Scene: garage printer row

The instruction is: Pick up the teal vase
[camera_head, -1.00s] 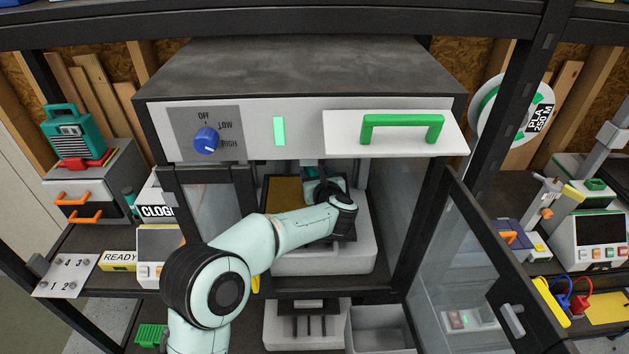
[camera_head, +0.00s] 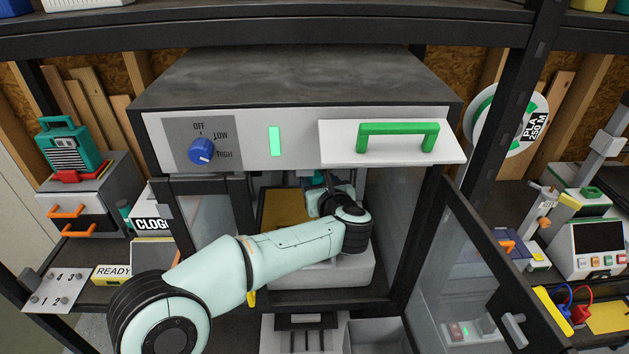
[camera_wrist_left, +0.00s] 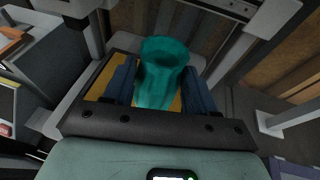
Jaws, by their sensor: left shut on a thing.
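The teal vase (camera_wrist_left: 162,72) stands out in the left wrist view, with its open rim toward the top of the picture. My left gripper (camera_wrist_left: 160,82) is shut on the vase, with one dark blue finger on each side of it. In the head view my left arm reaches into the open printer chamber, and the gripper (camera_head: 322,192) is mostly hidden behind the wrist. The vase is largely hidden there. The yellow-brown print bed (camera_head: 284,208) shows beside and below the gripper. My right gripper is not in view.
The printer's top front panel (camera_head: 245,150) with its green handle (camera_head: 397,137) hangs over the chamber opening. The glass door (camera_head: 455,270) stands open at the right. Dark frame posts flank the opening. Crowded shelves lie on both sides.

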